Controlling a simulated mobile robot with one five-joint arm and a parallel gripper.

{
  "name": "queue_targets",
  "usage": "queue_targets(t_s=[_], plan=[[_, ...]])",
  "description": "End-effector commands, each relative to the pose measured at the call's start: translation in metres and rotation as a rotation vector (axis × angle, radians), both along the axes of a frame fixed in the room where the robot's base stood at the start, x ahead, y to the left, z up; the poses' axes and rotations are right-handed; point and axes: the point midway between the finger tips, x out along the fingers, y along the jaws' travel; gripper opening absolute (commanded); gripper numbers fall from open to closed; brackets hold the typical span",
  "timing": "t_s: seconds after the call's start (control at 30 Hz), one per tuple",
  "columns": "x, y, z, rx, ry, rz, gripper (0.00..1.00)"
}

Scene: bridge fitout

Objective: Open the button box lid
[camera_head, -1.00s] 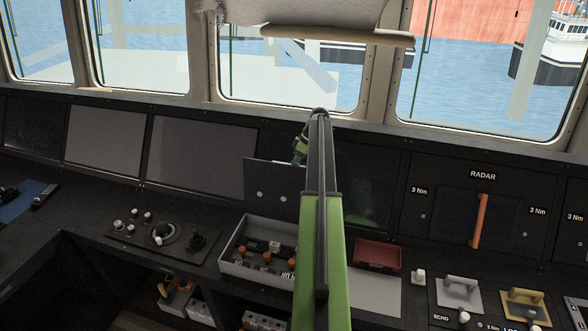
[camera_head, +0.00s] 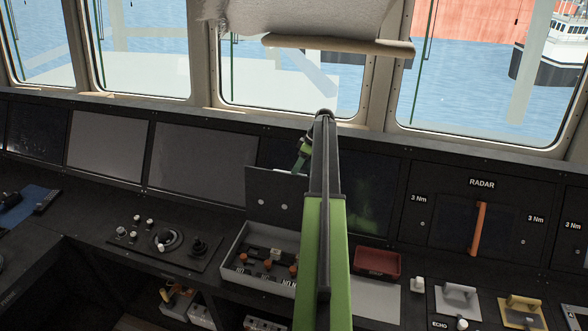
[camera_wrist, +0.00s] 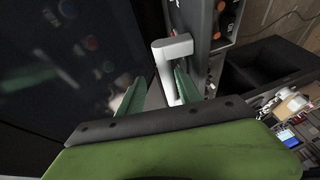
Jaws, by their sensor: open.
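The button box (camera_head: 229,258) is an open-topped grey box on the console, left of my arm, with orange and white buttons and switches inside. Its dark lid (camera_head: 262,207) stands raised, about upright, at the back of the box; two pale round spots show on its face. My arm hides the lid's right part. My gripper (camera_head: 303,158) is at the lid's upper edge, partly hidden by the arm. In the wrist view my gripper (camera_wrist: 158,92) has its green fingers apart, with a white handle (camera_wrist: 172,48) at and between the tips. Contact is not clear.
A dark screen (camera_head: 372,195) stands close behind the lid. A red tray (camera_head: 377,262) lies right of the arm. A knob panel (camera_head: 165,242) is left of the box. The radar panel with an orange handle (camera_head: 478,228) is at right.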

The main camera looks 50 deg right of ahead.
Motion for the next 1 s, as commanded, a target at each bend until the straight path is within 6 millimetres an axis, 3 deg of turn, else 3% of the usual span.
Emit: queue_targets(t_s=[0.03,0.3,0.9,1.0], plan=[[-0.004,-0.005,0.023,-0.001,0.0,-0.001,0.41],[-0.02,-0.023,0.073,-0.001,-0.001,-0.001,0.41],[-0.023,-0.025,0.075,-0.001,-0.002,0.001,0.41],[-0.012,-0.002,0.074,-0.002,0.015,0.0,0.41]])
